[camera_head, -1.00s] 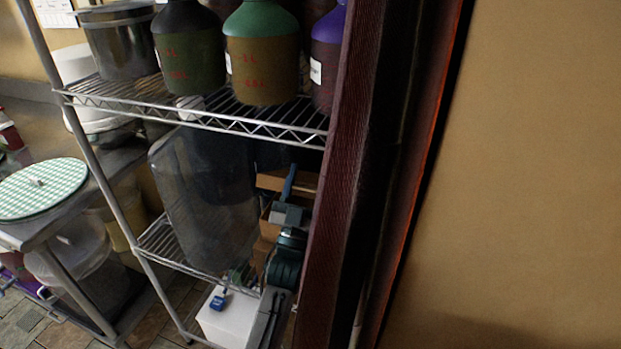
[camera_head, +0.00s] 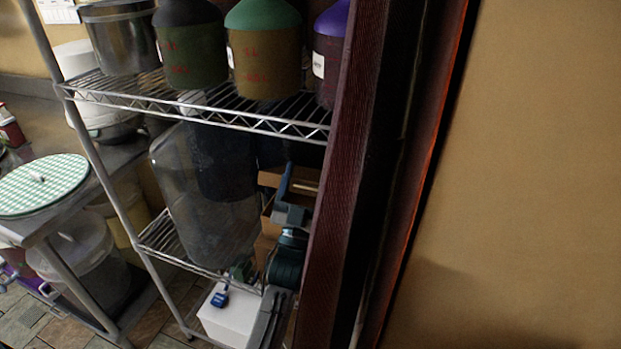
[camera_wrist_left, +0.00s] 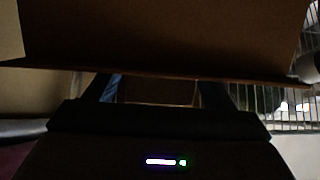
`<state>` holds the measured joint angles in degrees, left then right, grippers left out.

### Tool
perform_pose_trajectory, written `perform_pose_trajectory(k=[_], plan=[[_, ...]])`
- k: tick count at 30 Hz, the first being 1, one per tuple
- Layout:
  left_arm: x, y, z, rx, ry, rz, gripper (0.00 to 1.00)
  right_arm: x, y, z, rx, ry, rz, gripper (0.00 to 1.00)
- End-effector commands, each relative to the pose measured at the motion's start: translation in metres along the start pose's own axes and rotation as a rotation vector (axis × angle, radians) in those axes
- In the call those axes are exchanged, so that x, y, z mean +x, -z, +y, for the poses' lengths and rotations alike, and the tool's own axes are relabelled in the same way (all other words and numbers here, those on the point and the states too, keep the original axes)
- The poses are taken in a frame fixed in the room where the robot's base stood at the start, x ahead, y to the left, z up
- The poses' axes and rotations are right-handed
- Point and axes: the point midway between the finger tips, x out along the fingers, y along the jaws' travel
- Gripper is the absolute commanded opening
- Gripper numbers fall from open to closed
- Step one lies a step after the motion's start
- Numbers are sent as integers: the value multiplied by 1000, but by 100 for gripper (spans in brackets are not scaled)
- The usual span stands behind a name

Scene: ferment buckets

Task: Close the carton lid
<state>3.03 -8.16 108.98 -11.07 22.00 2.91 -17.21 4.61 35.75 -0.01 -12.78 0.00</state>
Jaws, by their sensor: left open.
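The brown cardboard carton (camera_head: 268,222) stands on the wire shelf, partly hidden behind a clear jug and my arm. Its raised brown flap (camera_head: 300,181) shows beside my gripper. My left gripper (camera_head: 286,180) reaches up in front of the carton, with a blue finger beside the flap. In the left wrist view a wide cardboard panel (camera_wrist_left: 165,35) spans the top, its lower edge just beyond the fingertips. My gripper there (camera_wrist_left: 160,88) is open, with nothing visible held between the fingers. Whether it touches the cardboard I cannot tell.
A large clear jug (camera_head: 205,195) stands left of the carton. Several dark bottles (camera_head: 262,50) stand on the upper wire shelf (camera_head: 230,118). A dark red post (camera_head: 350,170) rises close on the right. A white box (camera_head: 225,318) is below.

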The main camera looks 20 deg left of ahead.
Motion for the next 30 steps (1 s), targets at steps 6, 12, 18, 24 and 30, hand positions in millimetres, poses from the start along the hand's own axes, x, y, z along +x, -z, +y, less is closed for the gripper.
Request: perform_pose_trajectory(k=[6,12,18,24,30], plan=[[-40,-4,0,0,0,-5,76,17,0,-2,0,0,-1,0],[-80,-4,0,0,1,-4,76,30,6,-3,0,1,8,0],[-101,-2,0,0,0,-3,76,35,9,-4,0,1,9,0],[-105,-1,0,0,0,-2,76,35,7,-4,0,1,3,0],[-105,-1,0,0,0,-5,65,35,6,-4,0,1,3,0]])
